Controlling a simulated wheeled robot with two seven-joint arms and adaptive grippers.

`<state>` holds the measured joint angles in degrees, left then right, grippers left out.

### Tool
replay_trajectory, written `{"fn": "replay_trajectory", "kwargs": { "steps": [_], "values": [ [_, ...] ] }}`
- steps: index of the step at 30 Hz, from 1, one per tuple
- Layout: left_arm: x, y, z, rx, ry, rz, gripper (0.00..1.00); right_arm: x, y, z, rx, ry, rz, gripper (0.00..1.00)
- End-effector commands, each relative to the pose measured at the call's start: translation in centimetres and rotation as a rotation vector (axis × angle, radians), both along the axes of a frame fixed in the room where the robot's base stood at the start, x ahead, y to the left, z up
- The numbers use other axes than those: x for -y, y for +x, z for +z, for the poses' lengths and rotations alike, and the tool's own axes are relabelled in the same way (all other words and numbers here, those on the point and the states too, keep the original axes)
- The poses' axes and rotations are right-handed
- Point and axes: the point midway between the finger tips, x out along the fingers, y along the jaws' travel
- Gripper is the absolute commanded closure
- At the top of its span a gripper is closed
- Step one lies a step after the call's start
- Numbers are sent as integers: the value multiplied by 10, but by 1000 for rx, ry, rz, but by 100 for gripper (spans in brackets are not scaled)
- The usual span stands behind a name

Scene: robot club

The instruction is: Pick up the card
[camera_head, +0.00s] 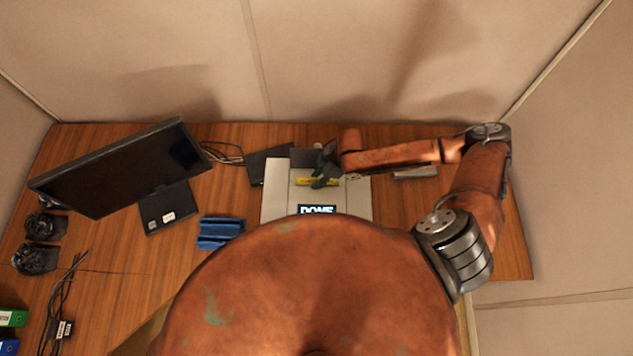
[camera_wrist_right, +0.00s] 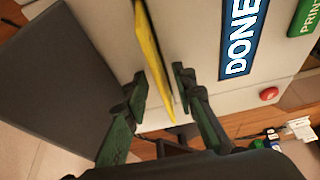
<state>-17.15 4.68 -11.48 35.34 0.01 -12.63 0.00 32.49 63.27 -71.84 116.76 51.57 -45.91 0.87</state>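The yellow card (camera_wrist_right: 153,58) stands out thin and edge-on from the light grey printer (camera_wrist_right: 90,20) in the right wrist view. My right gripper (camera_wrist_right: 160,86) is open, with one dark finger on each side of the card and a gap showing beside it. In the head view the right gripper (camera_head: 325,168) is over the printer (camera_head: 277,205), and partly covers the yellow card (camera_head: 305,181). The printer carries a blue DONE sign (camera_head: 317,210). My left gripper is not in view.
A monitor (camera_head: 125,172) stands at the left, with a blue object (camera_head: 220,232) between it and the printer. A dark flat panel (camera_head: 268,164) is behind the printer. A red button (camera_wrist_right: 269,94) and a green PRINT label (camera_wrist_right: 305,16) are on the printer. Walls close off the back.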

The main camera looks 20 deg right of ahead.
Motion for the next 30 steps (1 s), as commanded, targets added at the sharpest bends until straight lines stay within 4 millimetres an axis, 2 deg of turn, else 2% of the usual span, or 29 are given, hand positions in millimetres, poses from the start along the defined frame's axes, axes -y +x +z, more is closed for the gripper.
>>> {"fn": "replay_trajectory", "kwargs": {
  "steps": [1,4,19,30],
  "values": [
    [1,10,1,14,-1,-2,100,-1,0,-1,0,0,0,75],
    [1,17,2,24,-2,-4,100,-1,0,-2,0,0,1,75],
    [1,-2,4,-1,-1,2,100,-1,0,-5,0,-1,0,75],
    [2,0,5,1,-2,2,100,-1,0,-7,0,0,1,75]
  ]
}}
